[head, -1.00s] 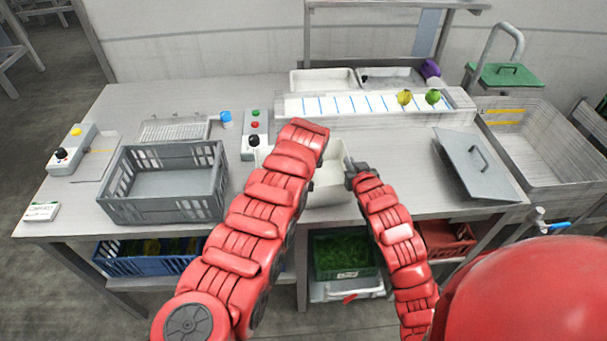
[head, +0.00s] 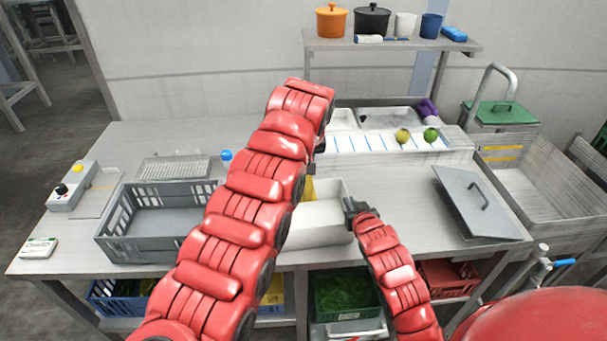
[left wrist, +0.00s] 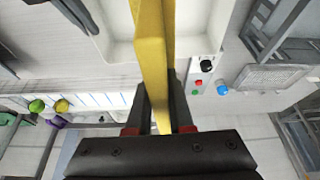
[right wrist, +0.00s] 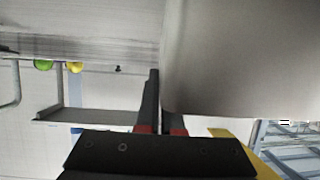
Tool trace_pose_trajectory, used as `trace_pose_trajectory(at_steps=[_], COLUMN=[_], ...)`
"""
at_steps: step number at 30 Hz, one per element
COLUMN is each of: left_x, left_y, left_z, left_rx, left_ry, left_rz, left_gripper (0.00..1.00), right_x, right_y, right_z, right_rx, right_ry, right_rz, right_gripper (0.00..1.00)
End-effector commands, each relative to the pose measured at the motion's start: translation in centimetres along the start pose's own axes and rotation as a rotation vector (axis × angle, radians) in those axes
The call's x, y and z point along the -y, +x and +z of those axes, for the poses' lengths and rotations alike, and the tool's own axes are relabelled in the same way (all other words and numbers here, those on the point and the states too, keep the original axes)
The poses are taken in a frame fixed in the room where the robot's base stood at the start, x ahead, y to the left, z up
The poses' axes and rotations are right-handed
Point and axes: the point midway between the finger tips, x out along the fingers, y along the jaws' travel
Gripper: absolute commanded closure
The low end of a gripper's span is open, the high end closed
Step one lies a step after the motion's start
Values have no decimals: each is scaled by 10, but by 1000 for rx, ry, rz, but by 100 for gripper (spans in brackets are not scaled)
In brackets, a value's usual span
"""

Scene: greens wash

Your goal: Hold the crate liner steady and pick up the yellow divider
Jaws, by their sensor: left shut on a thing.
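The white crate liner (head: 325,215) stands at the table's front middle, partly hidden by my left arm. My left gripper (left wrist: 158,95) is shut on the yellow divider (left wrist: 152,50), which also shows as a narrow strip at the liner's back left in the head view (head: 309,188). I cannot tell whether its lower edge is clear of the liner. My right gripper (head: 352,207) is at the liner's right wall. In the right wrist view its fingers (right wrist: 160,95) straddle that wall (right wrist: 240,60) and look shut on it.
A grey slatted crate (head: 160,248) stands left of the liner. A marked white strip (head: 375,142) with two round vegetables lies behind. The table between liner and lid is clear.

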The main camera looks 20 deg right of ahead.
Motion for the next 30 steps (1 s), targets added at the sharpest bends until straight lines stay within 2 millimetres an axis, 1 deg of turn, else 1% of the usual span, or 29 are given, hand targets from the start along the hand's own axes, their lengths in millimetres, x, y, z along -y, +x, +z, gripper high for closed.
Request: trace_pose_trajectory(at_steps=[9,10,15,25,28,30], left_x=[0,0,0,0,0,0], left_y=[-2,-2,-2,-2,-2,-2], left_z=[-1,-1,-1,-1,-1,-1], left_rx=[-1,-1,-1,-1,-1,-1], left_ry=[0,0,0,0,0,0], left_rz=[1,1,1,1,1,1], left_gripper=[100,100,100,100,100,100], right_x=[0,0,0,0,-1,-1], right_y=[0,0,0,-2,-10,-20], right_z=[0,0,0,0,0,0], right_rx=[0,0,0,0,-2,-1], right_ry=[0,0,0,0,0,0], right_rz=[0,0,0,1,1,2], right_gripper=[100,91,62,62,62,62])
